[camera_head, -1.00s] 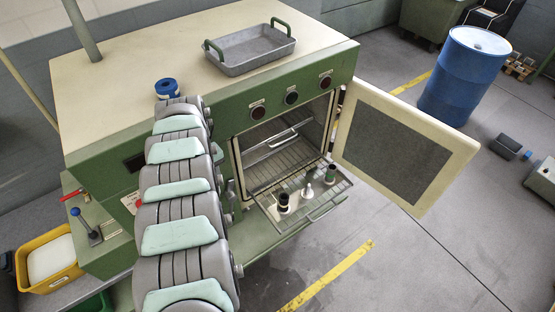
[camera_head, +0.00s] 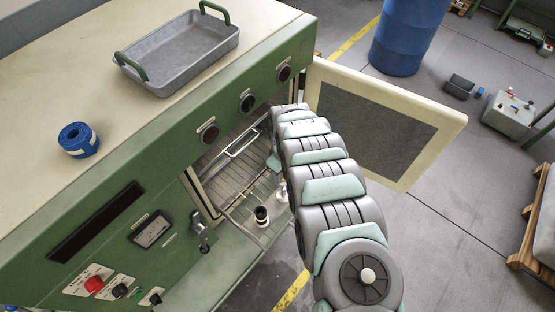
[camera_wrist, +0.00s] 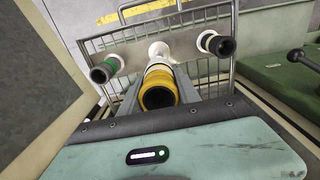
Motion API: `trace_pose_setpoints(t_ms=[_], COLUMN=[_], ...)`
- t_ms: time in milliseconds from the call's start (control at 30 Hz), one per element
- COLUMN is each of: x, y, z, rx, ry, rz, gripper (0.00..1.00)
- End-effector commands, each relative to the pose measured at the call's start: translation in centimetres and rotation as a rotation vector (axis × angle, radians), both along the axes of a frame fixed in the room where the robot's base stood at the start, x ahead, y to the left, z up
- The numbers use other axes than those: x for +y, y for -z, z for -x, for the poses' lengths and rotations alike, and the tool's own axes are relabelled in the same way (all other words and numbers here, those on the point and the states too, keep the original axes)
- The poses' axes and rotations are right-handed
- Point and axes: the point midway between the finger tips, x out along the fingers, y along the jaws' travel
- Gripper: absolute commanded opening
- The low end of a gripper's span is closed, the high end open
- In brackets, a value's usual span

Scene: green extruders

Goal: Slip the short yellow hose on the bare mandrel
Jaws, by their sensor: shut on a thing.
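My gripper (camera_wrist: 159,88) is shut on the short yellow hose (camera_wrist: 158,96), seen in the wrist view with its dark open end toward the camera. Beyond the hose, in line with it, is the white bare mandrel (camera_wrist: 158,49). The hose's far end is at or close in front of this mandrel; I cannot tell whether it is around it. In the head view the white mandrel (camera_head: 281,191) shows beside my arm, which hides the hose and my gripper's fingers.
A green-banded black hose (camera_wrist: 103,71) and a black hose (camera_wrist: 218,44) sit on mandrels either side. The wire rack (camera_head: 240,203) lies in the open oven. The oven door (camera_head: 440,112) stands open right of my arm. A grey tray (camera_head: 180,78) is on top.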

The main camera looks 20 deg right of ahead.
Motion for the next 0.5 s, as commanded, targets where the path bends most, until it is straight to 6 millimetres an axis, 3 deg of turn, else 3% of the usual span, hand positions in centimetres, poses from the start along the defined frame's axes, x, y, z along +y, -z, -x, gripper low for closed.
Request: trace_pose_setpoints(t_ms=[500], x=[-0.2], y=[3.4], z=[0.1], rx=[-0.001], ry=[0.002], rz=[-0.001], gripper=[0.0])
